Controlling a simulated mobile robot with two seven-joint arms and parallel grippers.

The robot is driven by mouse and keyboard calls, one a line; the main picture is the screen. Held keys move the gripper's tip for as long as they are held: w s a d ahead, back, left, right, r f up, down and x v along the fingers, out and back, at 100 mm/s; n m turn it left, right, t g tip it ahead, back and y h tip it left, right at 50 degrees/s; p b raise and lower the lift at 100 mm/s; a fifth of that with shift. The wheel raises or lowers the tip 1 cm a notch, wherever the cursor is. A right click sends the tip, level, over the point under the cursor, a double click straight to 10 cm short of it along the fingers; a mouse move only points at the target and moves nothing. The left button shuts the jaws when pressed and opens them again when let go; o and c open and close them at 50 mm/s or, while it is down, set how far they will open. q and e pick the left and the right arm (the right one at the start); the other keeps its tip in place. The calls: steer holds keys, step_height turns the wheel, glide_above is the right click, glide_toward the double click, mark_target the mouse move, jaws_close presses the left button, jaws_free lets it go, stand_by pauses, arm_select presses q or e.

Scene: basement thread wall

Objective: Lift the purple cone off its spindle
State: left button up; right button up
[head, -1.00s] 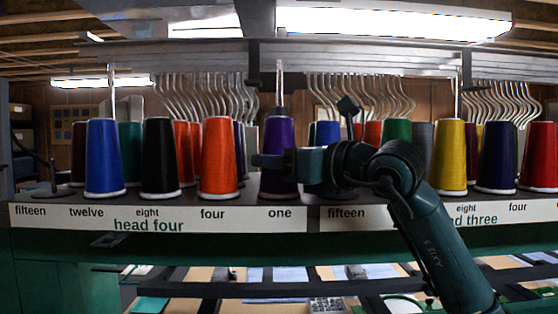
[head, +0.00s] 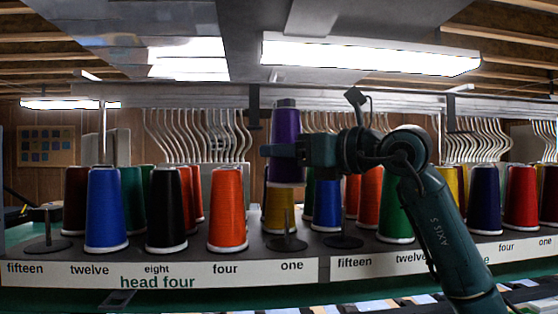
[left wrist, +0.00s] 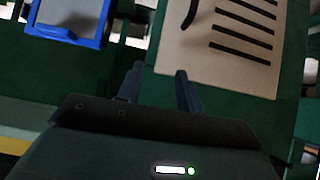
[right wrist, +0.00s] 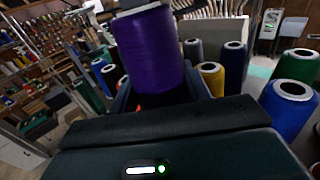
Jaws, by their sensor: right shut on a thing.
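The purple cone (head: 286,128) is held upright in the air in the head view, above the bare spindle (head: 287,241) at the label "one". Its lower end is clear of the spindle's tip. My right gripper (head: 284,151) is shut around the cone's lower half. The cone (right wrist: 150,50) also fills the upper middle of the right wrist view, between the fingers. My left gripper (left wrist: 157,84) is open and empty in the left wrist view and is not in the head view.
An orange cone (head: 227,208) stands left of the bare spindle, and a yellow cone (head: 277,210) stands behind it. A blue cone (head: 327,205) is to the right. Bent metal tubes (head: 200,135) hang behind. A blue-rimmed tray (left wrist: 68,40) lies beyond my left gripper.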

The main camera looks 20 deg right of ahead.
mark_target(288, 127)
steer(key=shift+d+r, duration=0.1)
steer(key=shift+r, duration=0.05)
steer(key=shift+r, duration=1.9)
steer(key=shift+s, duration=0.1)
